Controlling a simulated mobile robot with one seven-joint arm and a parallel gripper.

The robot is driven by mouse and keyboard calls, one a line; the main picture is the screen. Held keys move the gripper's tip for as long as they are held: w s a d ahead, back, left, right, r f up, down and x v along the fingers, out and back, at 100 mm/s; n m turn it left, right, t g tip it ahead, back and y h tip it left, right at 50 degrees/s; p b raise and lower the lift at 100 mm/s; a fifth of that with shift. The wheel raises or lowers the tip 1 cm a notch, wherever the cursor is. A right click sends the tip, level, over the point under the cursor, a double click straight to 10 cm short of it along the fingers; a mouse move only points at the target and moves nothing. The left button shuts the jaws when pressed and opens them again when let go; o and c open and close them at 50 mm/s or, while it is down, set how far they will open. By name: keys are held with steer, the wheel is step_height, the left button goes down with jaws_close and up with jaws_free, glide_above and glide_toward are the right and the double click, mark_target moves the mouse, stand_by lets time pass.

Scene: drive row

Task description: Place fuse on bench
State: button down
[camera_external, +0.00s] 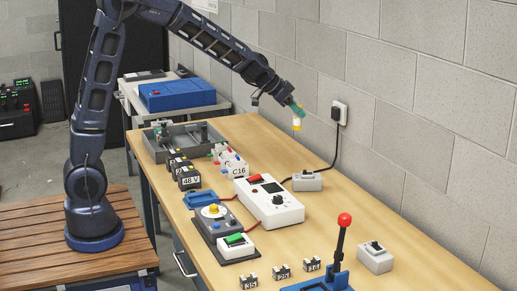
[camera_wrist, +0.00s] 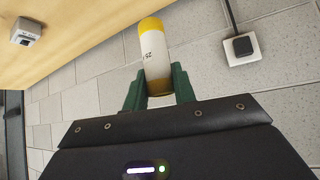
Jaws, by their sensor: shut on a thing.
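The fuse (camera_external: 297,123) is a white cylinder with yellow end bands. It hangs nearly upright below my gripper (camera_external: 297,108), in the air above the far part of the bench (camera_external: 345,205), near the wall. In the wrist view the fuse (camera_wrist: 153,58) sits between the two green fingers of my gripper (camera_wrist: 158,90), which are shut on it. The fuse's lower end is clear of the wooden bench top, which also shows in the wrist view (camera_wrist: 75,30).
A wall socket with a plug (camera_external: 340,112) is right of the fuse, its cable running down to the bench. A grey tray (camera_external: 160,150), black blocks, a white meter box (camera_external: 285,208), a grey switch box (camera_external: 307,181) and a red-knobbed lever (camera_external: 342,235) stand on the bench.

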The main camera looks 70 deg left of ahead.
steer(key=s+d+m+g+h, duration=0.2)
steer(key=d+m, duration=0.2)
steer(key=d, duration=1)
steer(key=s+d+r+m+g+h, duration=0.1)
steer(key=s+d+m+g+h, duration=0.15)
steer(key=d, duration=1.25)
steer(key=s+d+m+g+h, duration=0.15)
steer(key=d+m, duration=0.25)
steer(key=d, duration=1)
steer(key=s+d+m+g+y, duration=0.1)
steer(key=s+d+m+g, duration=0.85)
steer(key=s+d, duration=2.25)
steer(key=shift+m+t, duration=0.7)
steer(key=shift+t, duration=0.25)
steer(key=shift+w+a+f, duration=0.15)
steer(key=shift+f, duration=6)
steer(key=shift+w+a+f, duration=0.1)
steer(key=shift+f, duration=6.05)
steer(key=shift+f, duration=0.35)
steer(key=c, duration=1.1)
jaws_free()
steer(key=shift+o, duration=0.2)
